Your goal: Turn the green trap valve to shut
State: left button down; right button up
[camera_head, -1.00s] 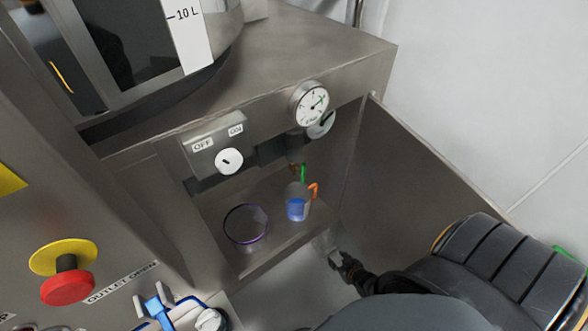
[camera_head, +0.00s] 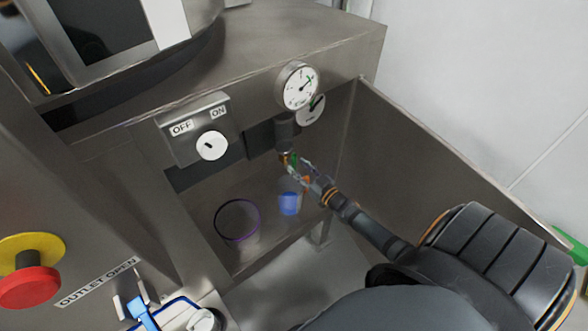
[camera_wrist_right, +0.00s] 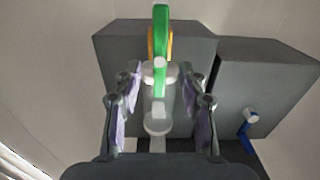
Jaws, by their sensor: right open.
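The green trap valve handle (camera_head: 293,160) is small and partly hidden behind my right gripper in the head view. In the right wrist view the green handle (camera_wrist_right: 161,28) stands upright in the picture, in front of an orange part. My right gripper (camera_head: 300,166) reaches in from the lower right, its fingers at the valve below the gauges. In the wrist view the right gripper (camera_wrist_right: 161,80) is open, with one finger on each side of the handle's lower end and the pale fitting. I cannot tell whether either finger touches. My left gripper is not in view.
A cup with blue contents (camera_head: 289,203) and a purple-rimmed clear vessel (camera_head: 237,221) stand below the valve. A round gauge (camera_head: 298,86) and an OFF/ON switch box (camera_head: 196,128) are above. A metal side panel (camera_head: 420,165) bounds the right. A blue lever (camera_wrist_right: 249,122) shows in the wrist view.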

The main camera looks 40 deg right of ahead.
aim_at(295, 164)
jog(key=w, duration=0.1)
jog(key=w+b, duration=0.1)
jog(key=shift+w+a+f, duration=0.1)
jog(key=shift+w+f, duration=0.15)
jog(key=shift+w, duration=0.05)
jog(key=shift+w+r, duration=0.25)
jog(key=shift+w, duration=0.15)
grip_shut()
